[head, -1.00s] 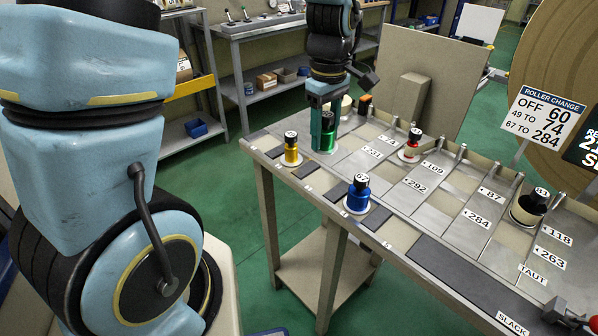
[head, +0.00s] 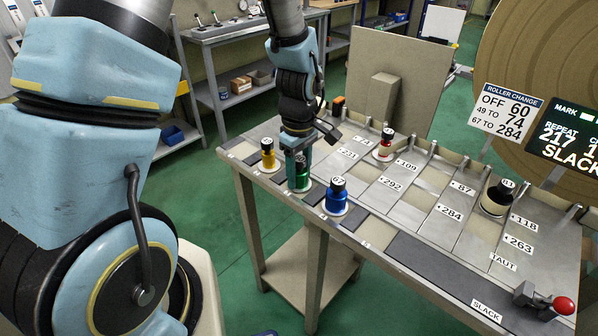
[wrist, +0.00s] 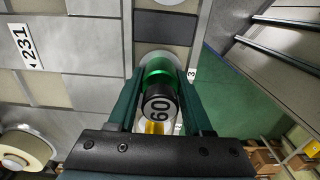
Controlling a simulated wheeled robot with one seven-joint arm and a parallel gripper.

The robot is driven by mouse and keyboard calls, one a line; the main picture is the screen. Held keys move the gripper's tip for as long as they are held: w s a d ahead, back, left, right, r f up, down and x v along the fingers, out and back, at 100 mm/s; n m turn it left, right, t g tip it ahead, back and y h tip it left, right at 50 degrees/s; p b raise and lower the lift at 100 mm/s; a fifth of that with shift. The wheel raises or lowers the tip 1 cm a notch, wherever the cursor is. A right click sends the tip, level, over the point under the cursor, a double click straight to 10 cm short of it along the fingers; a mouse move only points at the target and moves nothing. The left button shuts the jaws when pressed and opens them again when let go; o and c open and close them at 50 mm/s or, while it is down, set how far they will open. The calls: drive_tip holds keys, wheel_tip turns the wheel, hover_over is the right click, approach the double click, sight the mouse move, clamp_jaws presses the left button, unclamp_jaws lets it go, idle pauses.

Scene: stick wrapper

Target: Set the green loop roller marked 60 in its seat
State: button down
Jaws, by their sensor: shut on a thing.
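The green roller (head: 302,176) has a black cap marked 60, read in the wrist view (wrist: 159,104). My gripper (head: 298,164) is shut on it, with one dark green finger on each side. The roller is upright in the front row of the table, between the yellow and blue rollers. A pale round seat (wrist: 158,58) shows under its lower end, beside a small label 3. I cannot tell whether the roller's bottom touches the seat or hangs just above it.
The yellow roller (head: 268,153) and blue roller marked 67 (head: 336,200) stand close on either side. A red-knobbed lever (head: 563,305) is at the right, by SLACK. Several strips between are bare.

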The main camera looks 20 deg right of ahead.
drive_tip(key=shift+f, duration=0.15)
drive_tip(key=shift+c, duration=1.6)
unclamp_jaws()
wheel_tip(320, 180, up, 12)
drive_tip(key=shift+r+b, duration=0.2)
drive_tip(key=shift+b, duration=1)
drive_tip(key=w+a+f+m+t, duration=0.1)
drive_tip(key=a+m, duration=0.6)
drive_tip(key=a, duration=1.8)
drive_tip(key=shift+a+f+t, duration=0.15)
drive_tip(key=shift+f+t, duration=0.15)
drive_tip(key=shift+f, duration=0.05)
drive_tip(key=shift+w, duration=0.1)
